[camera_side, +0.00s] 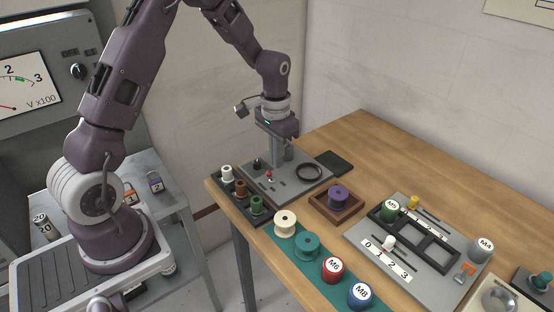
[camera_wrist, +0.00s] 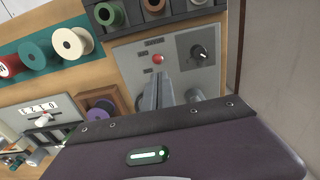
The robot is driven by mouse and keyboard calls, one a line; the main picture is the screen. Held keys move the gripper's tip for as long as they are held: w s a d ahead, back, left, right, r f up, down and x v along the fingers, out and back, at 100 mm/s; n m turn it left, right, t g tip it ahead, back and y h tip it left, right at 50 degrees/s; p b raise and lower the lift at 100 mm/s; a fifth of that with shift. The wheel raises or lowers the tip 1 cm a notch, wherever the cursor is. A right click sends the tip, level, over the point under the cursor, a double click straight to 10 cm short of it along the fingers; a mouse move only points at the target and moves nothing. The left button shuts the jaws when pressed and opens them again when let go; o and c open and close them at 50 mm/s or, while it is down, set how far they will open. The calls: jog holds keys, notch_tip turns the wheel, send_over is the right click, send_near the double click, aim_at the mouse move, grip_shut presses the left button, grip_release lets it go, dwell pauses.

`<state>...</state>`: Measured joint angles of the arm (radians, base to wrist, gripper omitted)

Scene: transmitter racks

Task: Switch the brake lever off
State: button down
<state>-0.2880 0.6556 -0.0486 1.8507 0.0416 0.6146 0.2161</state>
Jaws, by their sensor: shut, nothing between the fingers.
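A small red-tipped control (camera_side: 269,177), which looks like the brake lever, stands on the grey panel (camera_side: 288,188) at the back of the table. In the wrist view the red tip (camera_wrist: 158,59) sits near small labels too small to read. My gripper (camera_side: 282,158) points down over this panel, just behind the red tip in the side view. In the wrist view its fingertips (camera_wrist: 158,80) are together and empty, close to the red tip. I cannot tell whether they touch it.
A black knob (camera_wrist: 202,52) and a black ring (camera_side: 309,171) are on the same panel. A rack of small spools (camera_side: 240,190) borders it. A purple spool (camera_side: 338,196) sits in a wooden tray. A panel with a white-tipped slider (camera_side: 388,243) lies further right. A wall stands behind.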

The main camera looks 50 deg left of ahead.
jog(key=s+r, duration=0.6)
jog(key=r, duration=0.2)
dwell(0.4)
jog(key=s+d+r+t, duration=0.2)
jog(key=s+d+r, duration=0.3)
jog(key=s, duration=0.4)
jog(key=s+d+r+t, duration=0.3)
jog(key=s+d+r, duration=0.2)
jog(key=s, duration=0.5)
notch_tip(320, 180, up, 2)
jog(key=shift+r, duration=0.2)
jog(key=shift+w, duration=0.1)
